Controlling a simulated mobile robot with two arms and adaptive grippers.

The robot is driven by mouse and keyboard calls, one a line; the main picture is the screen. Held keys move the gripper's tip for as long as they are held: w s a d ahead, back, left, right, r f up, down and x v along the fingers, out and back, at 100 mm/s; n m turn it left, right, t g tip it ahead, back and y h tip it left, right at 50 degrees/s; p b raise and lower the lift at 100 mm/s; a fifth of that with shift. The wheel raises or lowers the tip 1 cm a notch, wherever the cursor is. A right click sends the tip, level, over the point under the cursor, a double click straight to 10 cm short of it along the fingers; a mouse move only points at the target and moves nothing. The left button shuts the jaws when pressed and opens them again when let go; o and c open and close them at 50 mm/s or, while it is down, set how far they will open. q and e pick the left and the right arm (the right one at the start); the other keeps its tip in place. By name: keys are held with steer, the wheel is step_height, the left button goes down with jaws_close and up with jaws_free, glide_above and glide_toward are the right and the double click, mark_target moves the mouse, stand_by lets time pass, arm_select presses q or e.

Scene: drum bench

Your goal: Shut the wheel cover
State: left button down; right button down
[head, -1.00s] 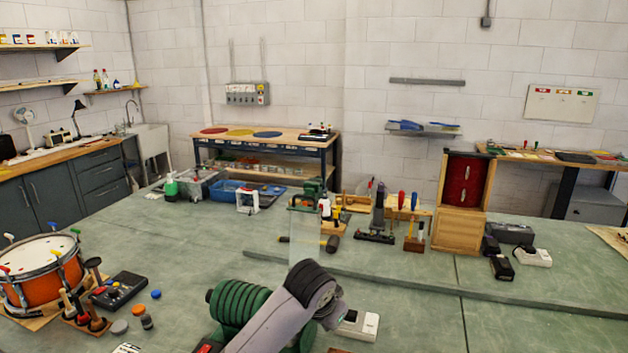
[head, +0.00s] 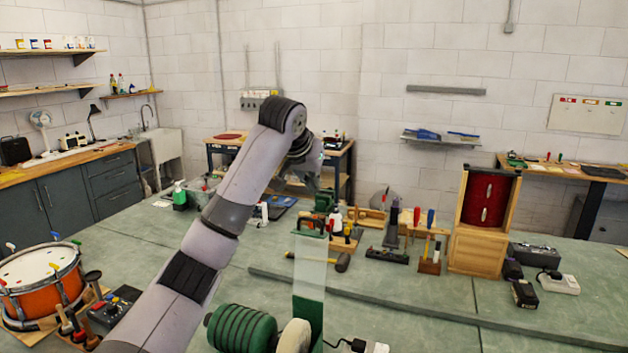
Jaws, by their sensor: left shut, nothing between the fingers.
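The grinder has a green ribbed body (head: 240,329) and a pale wheel (head: 293,338), both cut off by the bottom edge. A clear panel that looks like the wheel cover (head: 311,272) stands upright just right of the wheel and rises well above it, with a green strip at its top and a green part low down. My left arm reaches up past the grinder. My left gripper (head: 312,178) is shut and empty, above the cover's top edge and apart from it in the picture. Its fingers are small and partly hidden by the wrist. My right gripper is out of view.
A mallet (head: 335,261) lies on the bench behind the cover, with tool racks (head: 388,250) beyond it. A wooden cabinet with a red drum (head: 488,200) stands at right. An orange drum (head: 42,290) sits at left. The right front bench is largely clear.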

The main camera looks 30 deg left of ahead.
arm_select(q)
steer(key=f+p, duration=0.2)
steer(key=f, duration=0.1)
steer(key=w+f+p, duration=0.1)
steer(key=f+p, duration=0.1)
steer(key=f, duration=0.1)
steer(key=shift+w+a+f+p, duration=0.15)
steer(key=shift+a+f+p, duration=0.05)
steer(key=shift+f+p, duration=0.15)
steer(key=shift+f, duration=0.2)
